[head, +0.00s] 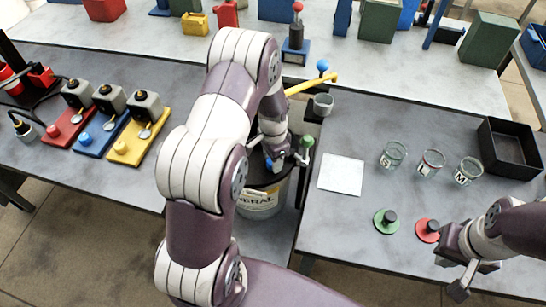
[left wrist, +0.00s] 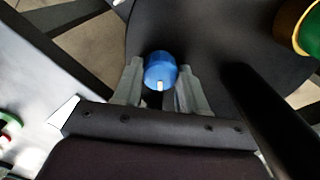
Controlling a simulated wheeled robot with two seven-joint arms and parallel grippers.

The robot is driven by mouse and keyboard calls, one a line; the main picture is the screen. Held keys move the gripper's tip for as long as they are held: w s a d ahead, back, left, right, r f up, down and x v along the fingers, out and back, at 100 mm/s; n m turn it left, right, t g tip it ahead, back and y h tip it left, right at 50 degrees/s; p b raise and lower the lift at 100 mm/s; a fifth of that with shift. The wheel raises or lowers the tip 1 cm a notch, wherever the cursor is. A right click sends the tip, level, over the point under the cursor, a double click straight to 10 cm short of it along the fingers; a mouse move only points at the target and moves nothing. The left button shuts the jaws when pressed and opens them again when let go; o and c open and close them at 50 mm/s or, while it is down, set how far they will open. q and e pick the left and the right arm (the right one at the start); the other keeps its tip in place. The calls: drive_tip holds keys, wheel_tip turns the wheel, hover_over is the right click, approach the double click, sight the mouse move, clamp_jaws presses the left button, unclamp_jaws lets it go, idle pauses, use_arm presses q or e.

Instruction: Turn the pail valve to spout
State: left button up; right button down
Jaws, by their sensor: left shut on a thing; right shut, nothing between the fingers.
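The pail (head: 262,200), dark on top with a pale lettered label, stands in the gap between the tables, partly hidden by my left arm. My left gripper (head: 275,152) is low over its top. In the left wrist view a round blue knob (left wrist: 160,66) with a white mark sits between the fingers of my left gripper (left wrist: 158,88), which is shut on it. I take the knob for the pail valve; its turn position is unclear. My right gripper (head: 462,285) is shut and empty by the right table's front edge.
A green-topped part (head: 306,143) stands beside my left gripper. A yellow bar (head: 312,86) and a grey cup (head: 323,104) are behind it. Glass jars (head: 431,162), a white sheet (head: 341,174), lids (head: 386,221) and a black tray (head: 508,148) lie on the right table.

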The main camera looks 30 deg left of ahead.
use_arm(q)
drive_tip(key=shift+w+r+m, duration=0.1)
drive_tip(key=shift+r+m, duration=0.05)
drive_tip(key=shift+m, duration=0.65)
drive_tip(key=o, duration=1.1)
drive_tip(key=shift+c, duration=0.2)
drive_tip(key=shift+r, duration=0.35)
drive_tip(key=r, duration=0.1)
drive_tip(key=r+b, duration=0.1)
drive_tip(key=r, duration=0.1)
drive_tip(key=shift+d+r, duration=0.25)
drive_tip(key=shift+d, duration=0.1)
drive_tip(key=d+r+b, duration=0.1)
drive_tip(key=d+r, duration=0.5)
drive_tip(key=d, duration=0.5)
drive_tip(key=shift+r+b, duration=0.35)
drive_tip(key=shift+b, duration=0.05)
